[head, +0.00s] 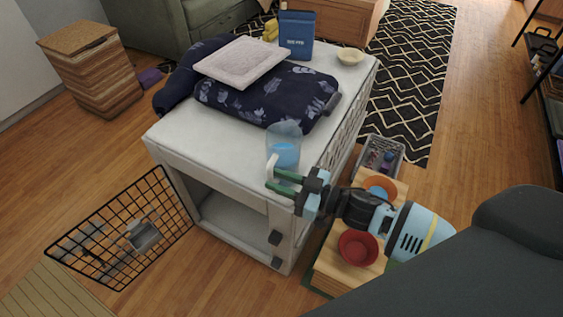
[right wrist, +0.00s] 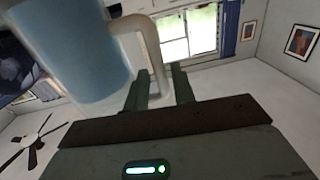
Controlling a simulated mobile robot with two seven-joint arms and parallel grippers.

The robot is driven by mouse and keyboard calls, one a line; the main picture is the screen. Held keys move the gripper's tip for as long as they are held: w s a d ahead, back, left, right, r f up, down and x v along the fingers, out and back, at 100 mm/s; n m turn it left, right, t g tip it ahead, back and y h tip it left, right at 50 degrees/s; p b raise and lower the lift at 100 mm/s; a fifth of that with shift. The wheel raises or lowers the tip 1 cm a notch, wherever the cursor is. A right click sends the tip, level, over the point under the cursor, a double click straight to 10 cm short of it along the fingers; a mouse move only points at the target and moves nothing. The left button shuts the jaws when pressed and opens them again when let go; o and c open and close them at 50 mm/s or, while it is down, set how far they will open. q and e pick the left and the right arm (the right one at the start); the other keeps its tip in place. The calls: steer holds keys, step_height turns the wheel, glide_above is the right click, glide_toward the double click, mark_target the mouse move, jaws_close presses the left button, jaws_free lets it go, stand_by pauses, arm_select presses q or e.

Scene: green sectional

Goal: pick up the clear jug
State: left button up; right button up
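The clear jug (head: 285,143), with a blue lower part and a pale handle (head: 272,166), stands upright at the near edge of the white cabinet top (head: 185,143). My right gripper (head: 274,180) reaches in from the right, its fingers at the handle. In the right wrist view the jug (right wrist: 80,55) fills the upper left. Its handle (right wrist: 152,50) comes down between the two fingers of the right gripper (right wrist: 160,85), which stand apart with a gap beside the handle. My left gripper is in neither view.
Folded dark floral cloth (head: 270,100) and a pale board (head: 241,62) lie behind the jug. A blue bag (head: 296,36) and a bowl (head: 350,56) stand farther back. A red bowl (head: 358,247) and an orange bowl (head: 381,187) sit on a wooden surface below my right arm.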

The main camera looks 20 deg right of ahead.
steer(key=shift+x, duration=1.4)
steer(key=shift+c, duration=0.3)
jaws_close()
